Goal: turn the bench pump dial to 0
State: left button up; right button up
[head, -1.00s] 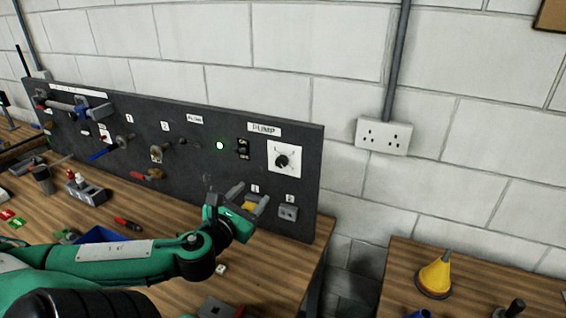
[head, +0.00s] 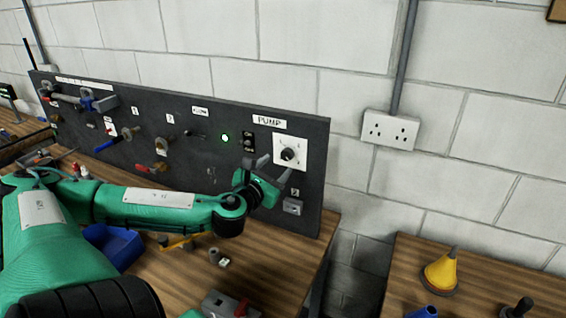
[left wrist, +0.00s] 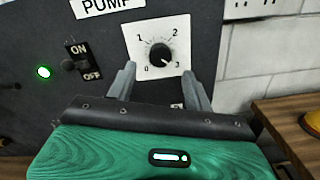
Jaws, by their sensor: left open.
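The pump dial (head: 288,154) is a black round knob on a white square plate on the dark panel, under the PUMP label (head: 268,121). In the left wrist view the dial (left wrist: 160,53) has marks 0, 1, 2 and 3 around it. Its pointer seems to face lower right, towards 3. My left gripper (head: 270,165) is open and empty, just below the dial. In the left wrist view its fingers (left wrist: 158,75) stand apart on either side below the knob, not closed on it. My right gripper is not in view.
An ON/OFF switch (head: 248,142) and a lit green lamp (head: 225,138) sit left of the dial. A grey socket (head: 292,206) is below it. Valves and labels fill the panel's left. A blue bin (head: 112,246) stands on the bench. A yellow funnel (head: 441,272) stands on the right bench.

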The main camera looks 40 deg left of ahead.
aim_at(285, 156)
pick_arm(q)
jog(key=shift+b+x, duration=0.55)
jog(key=shift+x, duration=1.25)
jog(key=shift+w+a+p, duration=0.15)
jog(key=shift+w+p, duration=0.2)
jog(key=shift+w, duration=0.2)
jog(key=c, duration=1)
